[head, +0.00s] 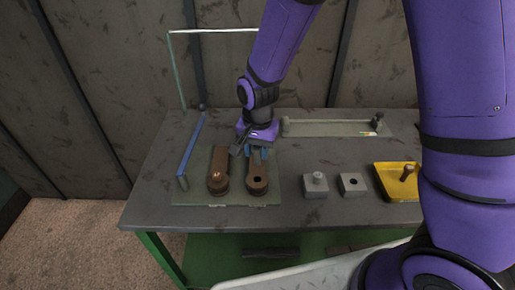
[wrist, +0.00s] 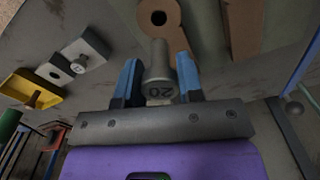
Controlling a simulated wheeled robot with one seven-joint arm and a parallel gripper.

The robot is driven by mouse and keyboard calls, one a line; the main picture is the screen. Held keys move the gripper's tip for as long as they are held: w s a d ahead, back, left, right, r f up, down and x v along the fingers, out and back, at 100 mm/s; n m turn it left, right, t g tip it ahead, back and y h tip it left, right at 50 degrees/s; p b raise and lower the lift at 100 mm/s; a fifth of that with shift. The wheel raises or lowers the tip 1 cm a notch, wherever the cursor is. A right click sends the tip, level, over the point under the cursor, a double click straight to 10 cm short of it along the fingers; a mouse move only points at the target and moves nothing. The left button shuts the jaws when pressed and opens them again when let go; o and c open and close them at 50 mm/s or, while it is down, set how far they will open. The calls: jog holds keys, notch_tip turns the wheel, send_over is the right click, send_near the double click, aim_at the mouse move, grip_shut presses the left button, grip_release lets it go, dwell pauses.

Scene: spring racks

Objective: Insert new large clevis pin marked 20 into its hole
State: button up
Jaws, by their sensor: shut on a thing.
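My gripper (head: 259,155) is shut on the large grey clevis pin (wrist: 159,68), held between its blue fingers. The pin's head faces the wrist camera and reads 20; its shank points towards the brown clevis with an open hole (wrist: 158,17). The pin tip appears just short of the hole in the wrist view; the height gap cannot be told. In the head view this clevis (head: 257,186) lies at the right of the green-grey plate (head: 191,192), and its hole looks empty. My gripper is over its far end. The pin is not clearly visible there.
A second brown clevis (head: 218,178) lies to the left, its round end filled. To the right are a grey block with a pin (head: 315,187), a grey block with a hole (head: 353,185) and a yellow tray (head: 384,181) holding a brown pin. A blue-topped rail (head: 190,145) borders the left.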

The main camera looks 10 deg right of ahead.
aim_at(257, 164)
jog(key=shift+f, duration=2.75)
jog(key=shift+f, duration=2.25)
jog(key=o, duration=1.1)
jog(key=shift+r, duration=0.1)
notch_tip(257, 164, up, 9)
jog(key=shift+r, duration=0.85)
